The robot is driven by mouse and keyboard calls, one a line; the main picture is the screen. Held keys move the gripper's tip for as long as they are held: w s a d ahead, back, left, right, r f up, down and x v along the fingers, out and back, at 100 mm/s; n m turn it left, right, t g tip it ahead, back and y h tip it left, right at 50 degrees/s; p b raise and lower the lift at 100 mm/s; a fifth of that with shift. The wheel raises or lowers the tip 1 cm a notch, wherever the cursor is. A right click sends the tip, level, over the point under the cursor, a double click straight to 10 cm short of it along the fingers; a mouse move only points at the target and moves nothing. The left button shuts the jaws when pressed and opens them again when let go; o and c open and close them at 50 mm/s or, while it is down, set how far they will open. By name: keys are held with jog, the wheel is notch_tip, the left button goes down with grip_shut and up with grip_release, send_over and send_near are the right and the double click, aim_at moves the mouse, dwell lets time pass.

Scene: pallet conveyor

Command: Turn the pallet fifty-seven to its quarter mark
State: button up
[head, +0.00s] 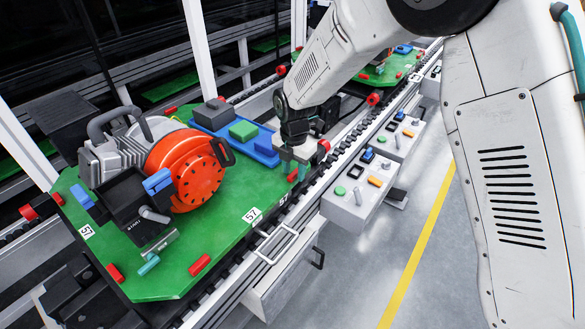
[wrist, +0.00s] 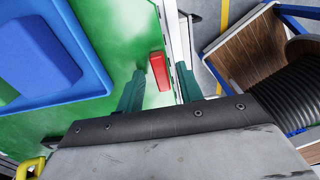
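The green pallet (head: 225,240) lies on the conveyor in the head view, with white "57" labels (head: 251,214) on its near edge. It carries an orange-and-grey machine (head: 185,165) and a blue tray (head: 225,125). My gripper (head: 296,172) is over the pallet's right edge, pointing down. In the wrist view its teal fingers (wrist: 160,78) are apart, one on each side of a red block (wrist: 158,70) at the pallet's edge. Gaps show between block and fingers. Whether the fingertips reach down to the block's level is hard to tell.
Grey control boxes (head: 350,200) with coloured buttons line the conveyor's right side. A white handle (head: 275,243) sticks out at the near rail. Another green pallet (head: 385,70) stands farther along. The floor right of the yellow line (head: 415,255) is clear.

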notch_tip(320, 180, up, 8)
jog(key=shift+f, duration=0.1)
dwell(0.4)
jog(key=shift+s+m, duration=0.1)
jog(key=shift+m, duration=0.6)
jog(key=s+d+r+m, duration=0.5)
jog(key=s+d+m, duration=0.4)
jog(key=s+d, duration=0.1)
jog(key=s+d+r+m+t, duration=0.1)
jog(key=s+d+r+m, duration=0.5)
jog(key=s+d+m, duration=0.3)
jog(key=s+d+r+m, duration=0.6)
jog(key=s+d+m, duration=0.4)
jog(key=s, duration=0.4)
jog(key=shift+d, duration=0.75)
jog(key=shift+r, duration=0.1)
